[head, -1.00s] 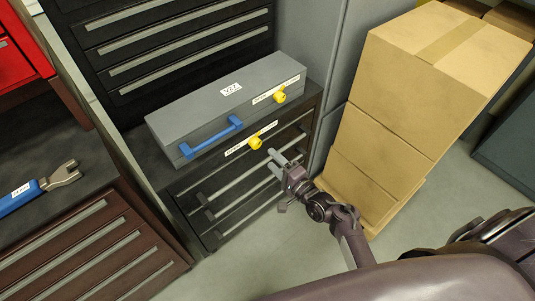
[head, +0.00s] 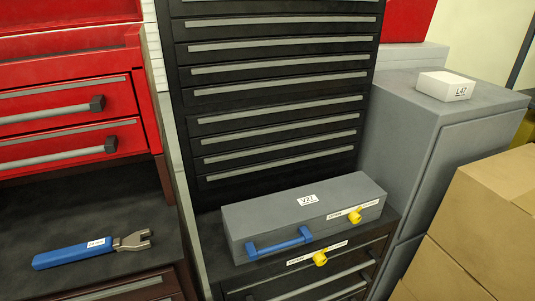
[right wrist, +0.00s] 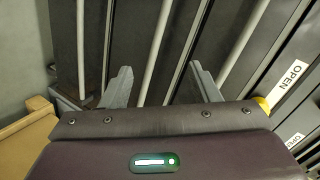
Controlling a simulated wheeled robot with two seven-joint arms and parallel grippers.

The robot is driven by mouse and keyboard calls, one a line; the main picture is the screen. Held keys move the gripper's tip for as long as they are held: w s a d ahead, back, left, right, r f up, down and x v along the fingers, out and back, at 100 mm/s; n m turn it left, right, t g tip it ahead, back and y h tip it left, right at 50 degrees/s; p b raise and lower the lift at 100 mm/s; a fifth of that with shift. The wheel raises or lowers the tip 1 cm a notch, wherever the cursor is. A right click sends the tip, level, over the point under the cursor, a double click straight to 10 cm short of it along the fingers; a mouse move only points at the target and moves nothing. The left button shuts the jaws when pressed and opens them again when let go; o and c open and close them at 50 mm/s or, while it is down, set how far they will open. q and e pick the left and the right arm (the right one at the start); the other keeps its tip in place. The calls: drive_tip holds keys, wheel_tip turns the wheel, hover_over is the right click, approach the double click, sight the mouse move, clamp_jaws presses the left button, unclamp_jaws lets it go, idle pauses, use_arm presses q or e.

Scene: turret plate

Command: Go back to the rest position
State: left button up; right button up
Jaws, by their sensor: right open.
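My right gripper (right wrist: 160,68) shows only in the right wrist view. Its two grey fingers are spread apart with nothing between them, in front of dark drawers with pale bar handles (right wrist: 152,50). A yellow knob (right wrist: 262,104) and an "OPEN" label (right wrist: 286,85) show at the right of that view. In the head view neither gripper is visible. The grey box (head: 300,212) with a blue handle (head: 279,244) sits on the dark drawer cabinet, with one yellow knob (head: 354,216) on its front and another (head: 320,258) on the cabinet below.
A blue-handled tool (head: 92,249) lies on the dark worktop at left, below red drawers (head: 70,145). A white box labelled L42 (head: 445,86) stands on a grey cabinet (head: 400,105). Cardboard boxes (head: 480,235) are stacked at right; a tan edge (right wrist: 28,135) shows in the wrist view.

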drive_tip(key=s+f+n+g+h, duration=0.2)
drive_tip(key=s+f+n+g, duration=0.4)
drive_tip(key=s+f, duration=0.9)
drive_tip(key=s+d+f+n+g+h, duration=0.1)
drive_tip(key=s+d+f+n+g, duration=0.1)
drive_tip(key=s, duration=0.8)
drive_tip(key=s+d+f+n+g+h, duration=0.1)
drive_tip(key=s+d+f+n+g, duration=0.2)
drive_tip(key=s, duration=0.7)
drive_tip(key=shift+d+f+n+h, duration=0.4)
drive_tip(key=shift+f+n, duration=0.2)
drive_tip(key=shift+f, duration=0.25)
